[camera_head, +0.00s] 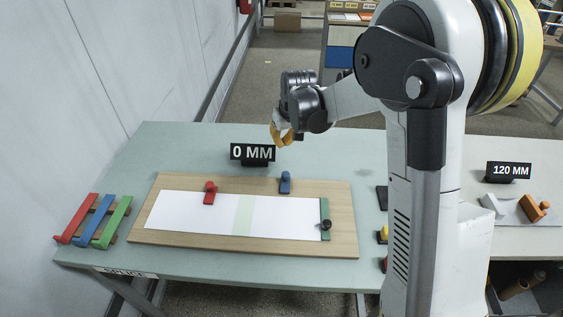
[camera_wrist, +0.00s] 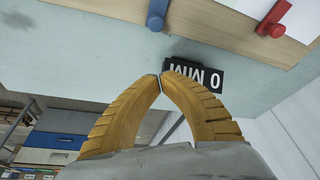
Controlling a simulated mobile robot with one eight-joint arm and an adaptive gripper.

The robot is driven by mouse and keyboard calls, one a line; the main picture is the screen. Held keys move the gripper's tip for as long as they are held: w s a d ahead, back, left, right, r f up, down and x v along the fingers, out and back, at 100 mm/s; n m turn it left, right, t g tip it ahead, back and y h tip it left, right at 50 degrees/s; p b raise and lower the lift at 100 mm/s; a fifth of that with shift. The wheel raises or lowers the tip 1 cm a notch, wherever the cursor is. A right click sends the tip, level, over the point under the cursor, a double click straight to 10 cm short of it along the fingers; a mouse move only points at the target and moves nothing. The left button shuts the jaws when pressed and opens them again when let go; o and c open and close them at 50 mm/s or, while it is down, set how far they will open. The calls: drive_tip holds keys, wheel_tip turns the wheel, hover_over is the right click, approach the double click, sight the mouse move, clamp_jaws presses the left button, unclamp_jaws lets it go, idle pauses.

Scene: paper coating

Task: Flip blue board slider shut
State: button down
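The wooden board (camera_head: 150,232) lies on the table with a white paper sheet (camera_head: 195,215) on it. The blue slider (camera_head: 285,183) stands at the board's far edge, right of centre; it also shows at the top of the wrist view (camera_wrist: 157,14). The red slider (camera_head: 210,191) stands to its left and is also in the wrist view (camera_wrist: 273,18). My gripper (camera_head: 281,138) is above the table behind the board, apart from the blue slider. In the wrist view its yellow fingertips (camera_wrist: 160,76) meet with nothing between them.
A black "0 MM" sign (camera_head: 252,152) stands behind the board, close to my gripper. A green bar (camera_head: 325,215) with a black knob crosses the paper's right end. Red, blue and green strips (camera_head: 92,221) lie left. Bare table (camera_head: 180,150) shows behind the board.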

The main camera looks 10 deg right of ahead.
sight(282, 188)
drive_tip(key=b+x, duration=0.3)
drive_tip(key=x, duration=0.7)
drive_tip(key=shift+f, duration=0.15)
drive_tip(key=shift+s+d+f+b, duration=0.15)
drive_tip(key=shift+s+b, duration=0.15)
drive_tip(key=shift+s, duration=0.7)
drive_tip(key=shift+s+d+b, duration=0.15)
drive_tip(key=shift+s+b, duration=0.1)
drive_tip(key=shift+s, duration=0.7)
drive_tip(key=shift+s, duration=0.15)
drive_tip(key=s, duration=0.2)
drive_tip(key=s+a, duration=0.1)
drive_tip(key=s, duration=0.1)
drive_tip(key=s+a, duration=0.1)
drive_tip(key=s, duration=0.1)
drive_tip(key=shift+b, duration=0.3)
